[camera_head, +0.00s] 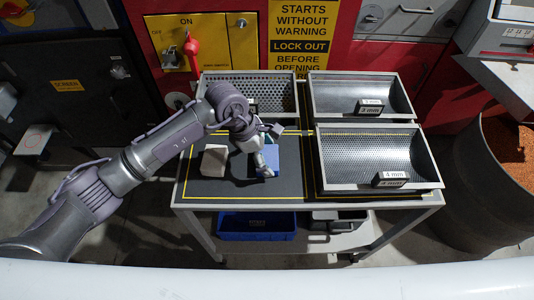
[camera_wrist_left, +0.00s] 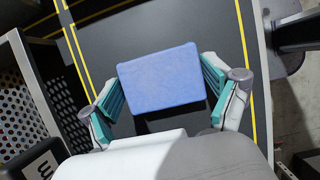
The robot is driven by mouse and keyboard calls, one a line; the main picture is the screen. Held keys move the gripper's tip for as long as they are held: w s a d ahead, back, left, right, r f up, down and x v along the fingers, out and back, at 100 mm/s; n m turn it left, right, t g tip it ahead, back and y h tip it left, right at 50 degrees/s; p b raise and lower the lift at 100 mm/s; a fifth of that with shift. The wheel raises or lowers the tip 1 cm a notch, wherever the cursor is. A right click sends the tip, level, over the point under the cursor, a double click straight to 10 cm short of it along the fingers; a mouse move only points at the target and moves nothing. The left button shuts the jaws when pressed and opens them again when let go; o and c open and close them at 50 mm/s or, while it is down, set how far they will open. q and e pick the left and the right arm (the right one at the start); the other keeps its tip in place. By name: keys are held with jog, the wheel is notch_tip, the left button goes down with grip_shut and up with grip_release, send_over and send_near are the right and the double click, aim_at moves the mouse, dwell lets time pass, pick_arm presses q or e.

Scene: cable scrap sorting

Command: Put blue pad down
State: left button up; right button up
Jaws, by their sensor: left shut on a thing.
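The blue pad (camera_head: 271,157) is at the table's front middle in the head view, partly covered by my left gripper (camera_head: 264,152). In the left wrist view the blue pad (camera_wrist_left: 160,75) sits between the teal finger pads of my left gripper (camera_wrist_left: 162,88), which is shut on it. The pad is just above or on the dark table top (camera_head: 228,187); I cannot tell which. My right gripper is in neither view.
A beige block (camera_head: 214,160) lies left of the blue pad. Perforated bin (camera_head: 285,88) stands behind, and metal trays (camera_head: 360,92) and (camera_head: 372,150) stand to the right. A blue crate (camera_head: 256,227) is on the lower shelf. Bare mat lies in front of the pad.

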pick_arm(q)
jog(key=o, duration=0.9)
jog(key=shift+s+a+f, duration=0.1)
jog(key=shift+f, duration=0.15)
jog(key=shift+o, duration=0.5)
jog(key=b+v, duration=0.1)
jog(key=v, duration=0.1)
jog(key=b+v, duration=0.1)
jog(key=v, duration=0.1)
jog(key=shift+w+a+r, duration=0.1)
jog(key=shift+w+a, duration=0.1)
jog(key=shift+a, duration=0.25)
jog(key=v, duration=0.9)
jog(key=shift+s, duration=0.15)
jog(key=shift+d, duration=0.1)
